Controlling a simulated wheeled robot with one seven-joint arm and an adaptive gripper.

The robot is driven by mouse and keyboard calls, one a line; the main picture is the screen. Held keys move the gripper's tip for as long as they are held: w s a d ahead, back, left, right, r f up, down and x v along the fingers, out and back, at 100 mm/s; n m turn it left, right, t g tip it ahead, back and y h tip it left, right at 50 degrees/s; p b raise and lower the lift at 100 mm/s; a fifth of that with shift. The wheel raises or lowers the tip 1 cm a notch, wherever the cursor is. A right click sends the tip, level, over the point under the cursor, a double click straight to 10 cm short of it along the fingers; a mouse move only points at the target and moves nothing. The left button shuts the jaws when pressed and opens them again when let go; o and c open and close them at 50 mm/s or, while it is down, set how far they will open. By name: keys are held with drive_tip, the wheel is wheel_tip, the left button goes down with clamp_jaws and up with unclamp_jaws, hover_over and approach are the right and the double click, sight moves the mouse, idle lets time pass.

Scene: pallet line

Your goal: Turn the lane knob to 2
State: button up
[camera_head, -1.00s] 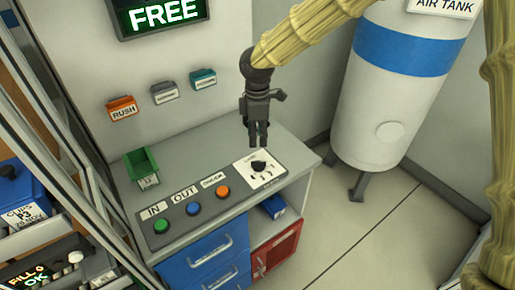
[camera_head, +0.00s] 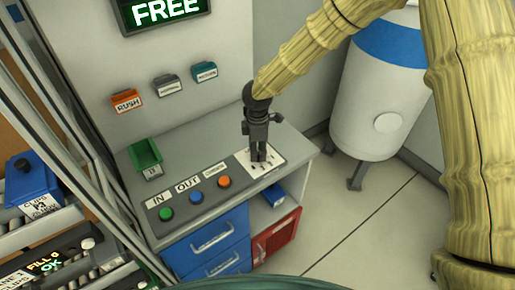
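The lane knob's white plate (camera_head: 268,172) lies at the right end of the grey control panel on the cabinet top. My gripper (camera_head: 258,158) points down directly over the plate, and its fingers hide the black knob. I cannot tell whether the fingers touch the knob or have closed around it. The marks on the plate are too small to read, so the knob's setting does not show.
Green (camera_head: 166,213), blue (camera_head: 194,195) and orange (camera_head: 224,181) buttons sit left of the plate. A green bin (camera_head: 145,160) stands behind them. A white tank (camera_head: 380,100) stands on the floor at right. A sign reading FREE hangs above.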

drive_tip(key=shift+s, duration=0.1)
clamp_jaws()
drive_tip(key=shift+m, duration=0.3)
drive_tip(key=m+b, duration=0.1)
drive_tip(key=m, duration=0.1)
drive_tip(key=shift+m, duration=0.4)
drive_tip(key=shift+w+m+b, duration=0.15)
drive_tip(key=shift+m+b, duration=0.15)
drive_tip(key=shift+m, duration=0.8)
drive_tip(key=shift+w+m+b, duration=0.15)
drive_tip(key=shift+m+b, duration=0.1)
drive_tip(key=shift+m, duration=0.85)
drive_tip(key=shift+r, duration=0.1)
unclamp_jaws()
